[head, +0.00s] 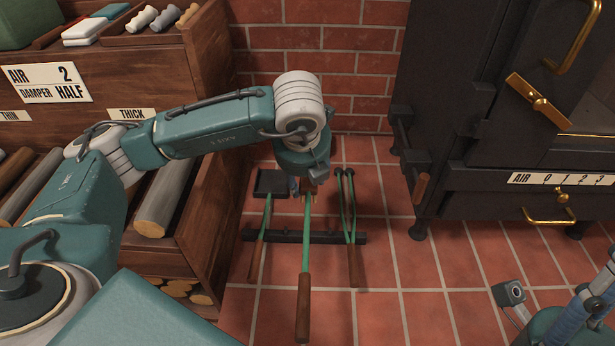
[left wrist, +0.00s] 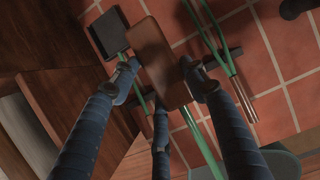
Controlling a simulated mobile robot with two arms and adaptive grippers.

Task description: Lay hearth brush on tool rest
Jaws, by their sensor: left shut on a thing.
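The hearth brush has a green shaft and a brown wooden handle (head: 303,308); its brown head block (left wrist: 160,60) shows in the left wrist view. My left gripper (head: 305,188) is shut on the brush near its head end, and the handle points toward the front. The tool rest is a low black bar (head: 285,236) on the tiles. The brush shaft crosses over the bar in the head view; I cannot tell whether it touches. The gripper hides much of the brush head. My right gripper (head: 590,300) is partly cut off at the lower right corner.
A black shovel (head: 270,183) lies across the bar left of the brush, and green tongs (head: 350,205) lie right of it. A wooden shelf with logs (head: 165,205) stands close left. A black stove (head: 450,130) stands right. Tiles right of the bar are free.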

